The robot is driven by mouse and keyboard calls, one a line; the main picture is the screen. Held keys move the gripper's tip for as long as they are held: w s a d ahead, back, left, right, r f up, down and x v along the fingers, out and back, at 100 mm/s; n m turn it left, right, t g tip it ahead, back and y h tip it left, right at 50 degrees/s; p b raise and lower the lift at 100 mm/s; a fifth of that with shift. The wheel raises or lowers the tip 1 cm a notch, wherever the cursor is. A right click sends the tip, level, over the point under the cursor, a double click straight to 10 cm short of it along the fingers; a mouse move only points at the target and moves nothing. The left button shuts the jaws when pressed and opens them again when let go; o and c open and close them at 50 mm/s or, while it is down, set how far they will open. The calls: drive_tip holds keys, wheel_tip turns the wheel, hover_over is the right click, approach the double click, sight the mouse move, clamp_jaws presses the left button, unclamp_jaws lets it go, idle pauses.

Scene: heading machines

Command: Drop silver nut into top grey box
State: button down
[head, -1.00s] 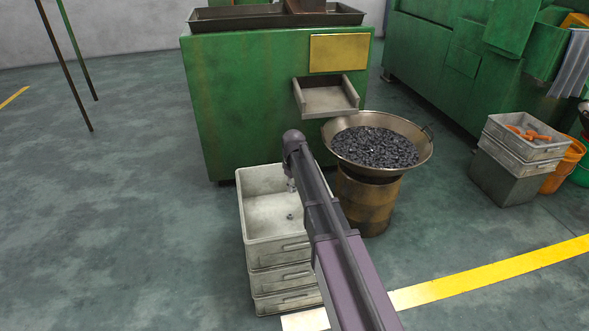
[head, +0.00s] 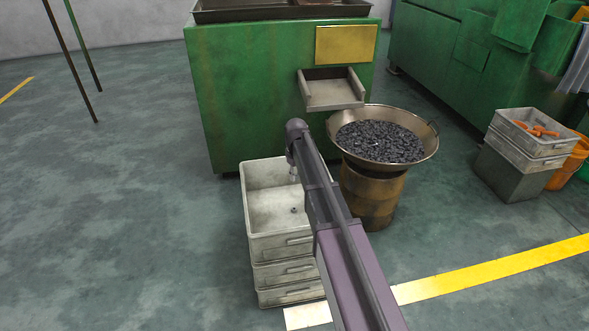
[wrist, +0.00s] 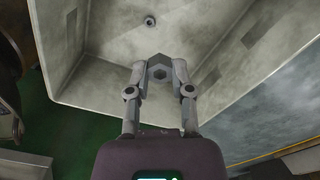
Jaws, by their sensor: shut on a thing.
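The top grey box (head: 268,244) is the uppermost of a stack of pale grey boxes, left of the metal bowl. My gripper (head: 293,172) points down over this box, partly hidden by my arm. In the wrist view my gripper (wrist: 159,72) has its two fingers closed on a small silver nut (wrist: 158,71). Below it the floor and walls of the top grey box (wrist: 105,50) show. A second small dark nut (head: 293,209) lies on the box floor, apart from my gripper; it also shows in the wrist view (wrist: 150,20).
A wide metal bowl (head: 432,150) heaped with dark parts stands on a rusty drum (head: 375,200) right of the box. A green machine (head: 250,100) with a chute (head: 332,93) stands behind. Open floor lies to the left. More boxes (head: 535,150) stand at far right.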

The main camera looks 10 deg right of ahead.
drive_tip(key=shift+w+a+r+p, duration=0.1)
drive_tip(key=shift+w+r+p, duration=0.15)
drive_tip(key=shift+w, duration=0.25)
drive_tip(key=shift+w+a+r+p, duration=0.1)
drive_tip(key=shift+w+r, duration=0.1)
drive_tip(key=shift+w, duration=0.3)
drive_tip(key=shift+f, duration=0.15)
drive_tip(key=shift+f+b, duration=2.85)
drive_tip(key=shift+b, duration=0.2)
drive_tip(key=shift+c, duration=2.2)
unclamp_jaws()
drive_tip(key=shift+r, duration=0.1)
